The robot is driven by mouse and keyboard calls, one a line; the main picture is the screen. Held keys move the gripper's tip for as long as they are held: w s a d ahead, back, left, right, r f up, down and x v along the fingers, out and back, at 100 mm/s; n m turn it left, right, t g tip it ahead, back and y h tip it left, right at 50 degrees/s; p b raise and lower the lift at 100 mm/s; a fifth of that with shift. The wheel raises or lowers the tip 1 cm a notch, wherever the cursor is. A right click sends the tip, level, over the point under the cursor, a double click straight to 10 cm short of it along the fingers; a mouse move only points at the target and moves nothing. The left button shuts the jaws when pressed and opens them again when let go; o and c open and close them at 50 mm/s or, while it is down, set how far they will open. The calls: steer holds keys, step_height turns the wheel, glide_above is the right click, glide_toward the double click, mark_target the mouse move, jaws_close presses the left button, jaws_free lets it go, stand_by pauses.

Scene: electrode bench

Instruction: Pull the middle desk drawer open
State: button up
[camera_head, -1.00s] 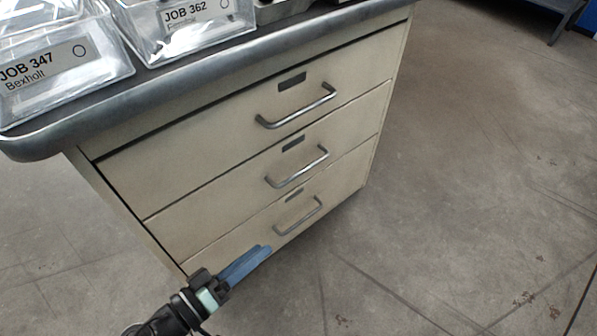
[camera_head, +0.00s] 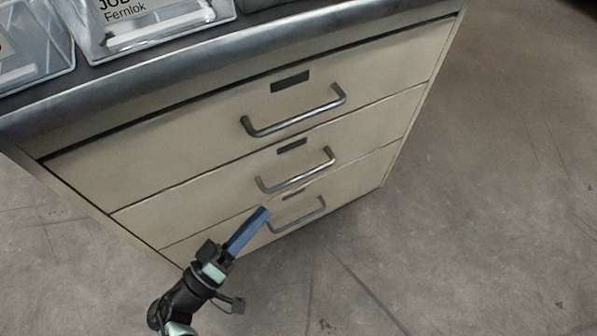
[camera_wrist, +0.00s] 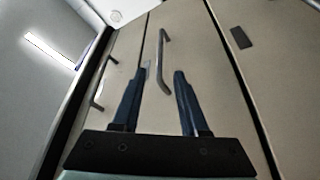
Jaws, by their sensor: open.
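The middle drawer (camera_head: 210,205) is shut flush in the beige desk unit. Its grey metal bar handle (camera_head: 297,175) stands out from the front and is clear of the gripper in the head view. My gripper (camera_head: 264,213) is in front of the lower drawers, its blue fingers pointing up toward the handles, just below and left of the middle handle in the picture. In the wrist view my gripper (camera_wrist: 155,75) is open, with a bar handle (camera_wrist: 162,60) seen between and beyond its fingers. Contact with it cannot be seen.
The top drawer (camera_head: 190,150) and its handle (camera_head: 295,122) are above; the bottom drawer handle (camera_head: 297,217) is just below. The worktop's metal edge (camera_head: 200,72) overhangs the drawers. Clear boxes (camera_head: 150,35) stand on top. The floor (camera_head: 480,220) at right is bare.

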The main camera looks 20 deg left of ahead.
mark_target(293, 178)
steer(key=b+x, duration=0.2)
steer(key=x, duration=0.8)
steer(key=shift+w+d, duration=0.1)
steer(key=shift+w, duration=0.05)
jaws_close()
stand_by(1.0)
